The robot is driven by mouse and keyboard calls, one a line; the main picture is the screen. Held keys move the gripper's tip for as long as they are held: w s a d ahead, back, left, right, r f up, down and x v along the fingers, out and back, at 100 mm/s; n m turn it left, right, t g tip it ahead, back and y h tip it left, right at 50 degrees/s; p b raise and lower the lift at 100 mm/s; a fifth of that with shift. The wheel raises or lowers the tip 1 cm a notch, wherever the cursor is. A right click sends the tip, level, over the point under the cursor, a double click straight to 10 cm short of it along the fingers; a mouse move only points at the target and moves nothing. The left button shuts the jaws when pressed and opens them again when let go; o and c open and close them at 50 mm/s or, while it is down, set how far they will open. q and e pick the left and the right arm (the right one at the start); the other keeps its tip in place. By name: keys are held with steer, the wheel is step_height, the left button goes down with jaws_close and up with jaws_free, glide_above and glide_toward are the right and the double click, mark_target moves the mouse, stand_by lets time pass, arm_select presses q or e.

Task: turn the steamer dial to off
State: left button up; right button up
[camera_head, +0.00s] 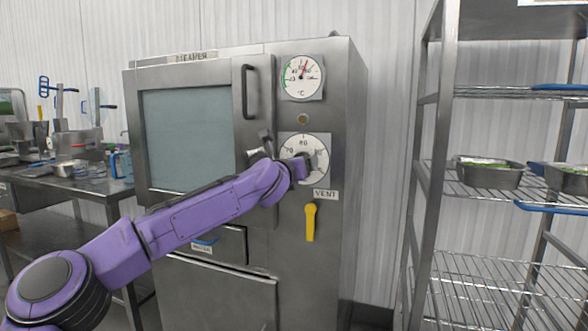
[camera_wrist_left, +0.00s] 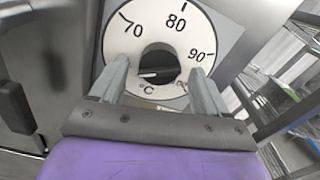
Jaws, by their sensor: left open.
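The steamer (camera_head: 345,150) is a tall steel cabinet with a glass-fronted door. Its lower dial (camera_head: 318,142) is a white disc marked 70, 80 and 90, and it fills the top of the left wrist view (camera_wrist_left: 140,28). A black knob (camera_wrist_left: 158,62) sits at its centre, with a pale mark pointing to the left. My left gripper (camera_wrist_left: 158,72) is open, one finger on each side of the knob; I cannot tell whether they touch it. In the head view, my left gripper (camera_head: 304,166) covers the knob and the dial's lower part. My right gripper is out of view.
A round thermometer gauge (camera_head: 302,78) sits above the dial. A yellow lever (camera_head: 310,222) hangs below the VENT label (camera_head: 325,194). The door handle (camera_head: 248,92) juts out left of the dial. A wire rack (camera_head: 425,150) with pans stands right, a cluttered table (camera_head: 75,188) left.

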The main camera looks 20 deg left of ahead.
arm_select(q)
steer(key=s+b, duration=0.2)
steer(key=s, duration=0.7)
steer(key=shift+s+a, duration=0.25)
steer(key=shift+s, duration=0.05)
